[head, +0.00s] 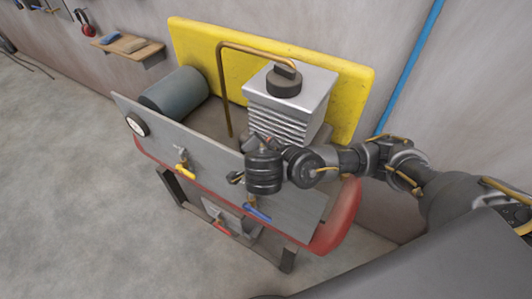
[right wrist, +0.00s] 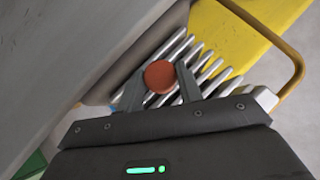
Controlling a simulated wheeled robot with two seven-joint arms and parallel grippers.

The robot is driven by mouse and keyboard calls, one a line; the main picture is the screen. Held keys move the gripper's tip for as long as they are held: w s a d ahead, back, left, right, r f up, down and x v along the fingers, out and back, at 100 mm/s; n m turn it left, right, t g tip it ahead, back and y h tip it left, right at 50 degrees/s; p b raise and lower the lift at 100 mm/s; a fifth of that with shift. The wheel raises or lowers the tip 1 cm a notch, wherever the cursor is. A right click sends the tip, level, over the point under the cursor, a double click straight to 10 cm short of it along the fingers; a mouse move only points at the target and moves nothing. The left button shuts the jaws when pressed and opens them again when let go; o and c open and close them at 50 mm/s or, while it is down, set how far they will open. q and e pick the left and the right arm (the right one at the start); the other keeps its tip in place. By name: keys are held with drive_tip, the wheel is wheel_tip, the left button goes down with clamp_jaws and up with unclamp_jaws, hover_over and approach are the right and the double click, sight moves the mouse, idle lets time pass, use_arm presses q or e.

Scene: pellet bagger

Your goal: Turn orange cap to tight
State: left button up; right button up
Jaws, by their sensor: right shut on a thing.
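The orange cap (right wrist: 160,76) is a round, reddish-orange disc in the right wrist view, in front of the metal fins. My right gripper (right wrist: 160,80) has one finger on each side of the cap and is shut on it. In the head view my right wrist hangs before the finned grey block, and my arm mostly hides the cap and fingertips. How far the cap is turned cannot be seen. My left gripper is not in view.
The finned block (head: 292,83) has a dark knob (head: 284,80) on top. A bent copper pipe (head: 224,88) rises beside it, before a yellow back panel (head: 201,44). The grey front panel (head: 157,128) carries a gauge (head: 138,125), a yellow-handled valve (head: 184,166) and a blue-handled valve (head: 257,212).

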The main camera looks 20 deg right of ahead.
idle(0.3)
drive_tip(key=o, duration=1)
drive_tip(key=shift+c, duration=0.2)
